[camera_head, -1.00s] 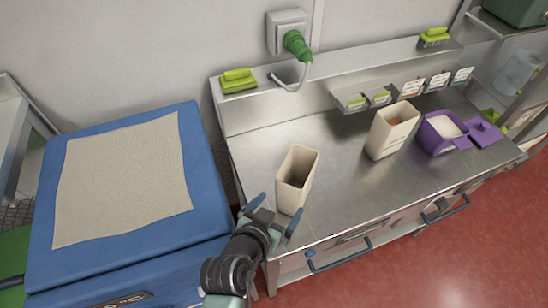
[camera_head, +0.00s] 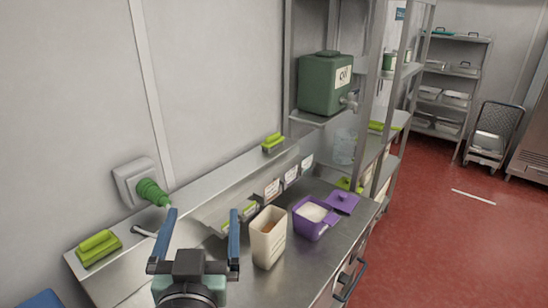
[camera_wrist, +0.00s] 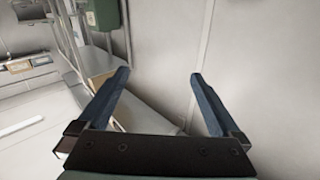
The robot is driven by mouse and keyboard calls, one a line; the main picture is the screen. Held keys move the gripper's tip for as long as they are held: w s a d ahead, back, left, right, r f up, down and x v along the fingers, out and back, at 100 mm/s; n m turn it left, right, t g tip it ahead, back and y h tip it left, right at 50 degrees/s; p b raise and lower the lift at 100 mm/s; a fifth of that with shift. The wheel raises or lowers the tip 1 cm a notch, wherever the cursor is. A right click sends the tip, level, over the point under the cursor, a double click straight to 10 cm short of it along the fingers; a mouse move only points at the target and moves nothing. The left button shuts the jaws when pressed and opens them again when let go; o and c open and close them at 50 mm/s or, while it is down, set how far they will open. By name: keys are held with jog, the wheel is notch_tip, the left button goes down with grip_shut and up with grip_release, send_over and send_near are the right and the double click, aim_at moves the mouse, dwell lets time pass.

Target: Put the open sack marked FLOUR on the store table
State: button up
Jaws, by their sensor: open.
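A beige, open-topped sack-like container (camera_head: 268,246) stands upright on the steel worktop (camera_head: 328,258) in the head view, with something brownish inside. I cannot read a FLOUR mark on it. A second beige open container, seen earlier nearer me on the worktop, does not show now. My gripper (camera_head: 203,212) is raised in front of the worktop, left of the visible container and apart from it. Its blue fingers are spread and empty; the wrist view also shows the gripper (camera_wrist: 160,75) with nothing between the fingers. I cannot tell which surface is the store table.
A purple tub (camera_head: 309,230) of white contents and a purple lid (camera_head: 343,202) stand right of the container. Green brushes (camera_head: 98,246) lie on the ledge by a green plug (camera_head: 151,191). An oil canister (camera_head: 325,85) sits on a shelf. Red floor (camera_head: 450,225) at right is open.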

jog(key=s+d+r+t, duration=0.3)
jog(key=r, duration=0.7)
jog(key=s+d+r+t+h, duration=0.1)
jog(key=s+d+r+t, duration=0.2)
jog(key=r, duration=0.8)
jog(key=s+d+r+t, duration=0.3)
jog(key=s+d+r, duration=0.2)
jog(key=r, duration=0.6)
jog(key=shift+h, duration=0.4)
jog(key=shift+s, duration=0.1)
jog(key=shift+a+f, duration=0.1)
jog(key=shift+f, duration=0.1)
